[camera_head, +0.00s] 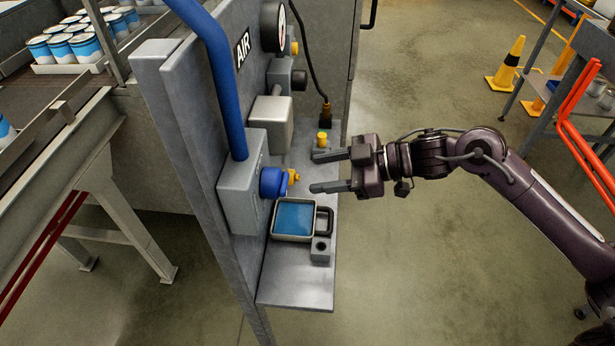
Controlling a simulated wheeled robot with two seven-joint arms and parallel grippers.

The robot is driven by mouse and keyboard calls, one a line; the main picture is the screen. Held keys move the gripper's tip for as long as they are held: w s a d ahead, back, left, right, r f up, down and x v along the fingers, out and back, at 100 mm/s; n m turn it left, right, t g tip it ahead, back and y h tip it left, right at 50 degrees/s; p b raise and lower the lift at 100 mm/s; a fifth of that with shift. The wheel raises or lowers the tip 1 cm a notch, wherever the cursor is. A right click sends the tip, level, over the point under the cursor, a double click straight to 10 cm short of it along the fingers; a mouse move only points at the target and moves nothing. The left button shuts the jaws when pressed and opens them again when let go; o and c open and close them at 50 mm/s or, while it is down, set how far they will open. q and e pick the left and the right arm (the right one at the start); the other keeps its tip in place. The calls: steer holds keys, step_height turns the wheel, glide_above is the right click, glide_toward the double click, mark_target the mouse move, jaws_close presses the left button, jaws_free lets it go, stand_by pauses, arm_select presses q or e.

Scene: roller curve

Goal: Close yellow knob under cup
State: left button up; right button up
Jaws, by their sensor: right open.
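A metal cup (274,226) with a dark handle at its right, holding blue liquid, stands on the grey shelf (293,287). A small yellow knob (293,177) sits on the right end of a round blue fitting (272,182), just above the cup in the picture. My right gripper (318,172) is open and empty, its two fingers pointing left toward the panel. The lower finger is close to the right of the yellow knob, with a small gap showing. The upper finger is near a short yellow cylinder (323,139) farther back. My left gripper is not in view.
A grey panel with a blue pipe (222,75), a gauge (273,27) and boxes rises left of the shelf. A small block with a hole (320,249) stands beside the cup. Paint cans fill a conveyor at the upper left. Floor is clear at the lower right.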

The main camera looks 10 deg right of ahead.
steer(key=v, duration=0.3)
